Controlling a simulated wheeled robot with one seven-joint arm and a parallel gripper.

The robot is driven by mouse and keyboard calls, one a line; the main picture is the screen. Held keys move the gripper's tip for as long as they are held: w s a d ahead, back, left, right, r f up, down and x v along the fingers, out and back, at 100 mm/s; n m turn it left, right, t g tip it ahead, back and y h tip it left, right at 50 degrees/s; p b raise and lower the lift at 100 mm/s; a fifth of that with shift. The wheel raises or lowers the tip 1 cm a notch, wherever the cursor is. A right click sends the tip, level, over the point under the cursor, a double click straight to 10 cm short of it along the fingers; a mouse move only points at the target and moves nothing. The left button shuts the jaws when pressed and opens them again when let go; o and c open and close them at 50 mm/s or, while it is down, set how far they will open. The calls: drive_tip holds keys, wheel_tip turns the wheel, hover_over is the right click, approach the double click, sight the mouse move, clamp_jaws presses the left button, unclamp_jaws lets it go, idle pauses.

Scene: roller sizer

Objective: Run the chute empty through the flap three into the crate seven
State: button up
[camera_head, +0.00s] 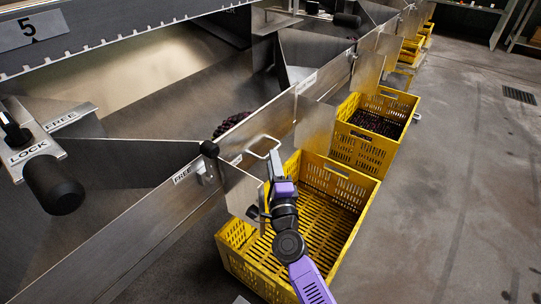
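My gripper (271,160) is at the pale looped handle (262,143) on the nearest metal flap (240,188). I cannot tell whether its fingers are open or shut on the handle. The flap stands at the chute's (150,215) outer wall, beside a "FREE" label. A small heap of dark fruit (232,122) shows behind the wall, partly hidden by it. A yellow crate (350,238) stands below the flap, its slatted floor bare where visible. No number three or seven is readable on flap or crate.
A second yellow crate (353,154) holds dark fruit; more crates stand farther back. The concrete floor on the right (455,190) is clear, with a drain grate (519,94).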

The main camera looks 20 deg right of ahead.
sight(268, 137)
drive_tip(key=shift+w+d+r+b, duration=0.1)
drive_tip(key=shift+w+d+b, duration=0.05)
drive_tip(key=shift+w, duration=0.55)
drive_tip(key=shift+w+d+r+b, duration=0.1)
drive_tip(key=shift+w+b, duration=0.1)
drive_tip(key=shift+w, duration=0.45)
drive_tip(key=shift+w+d+r+b, duration=0.1)
drive_tip(key=shift+w+d+b, duration=0.05)
drive_tip(key=shift+w, duration=0.55)
drive_tip(key=shift+c, duration=0.2)
clamp_jaws()
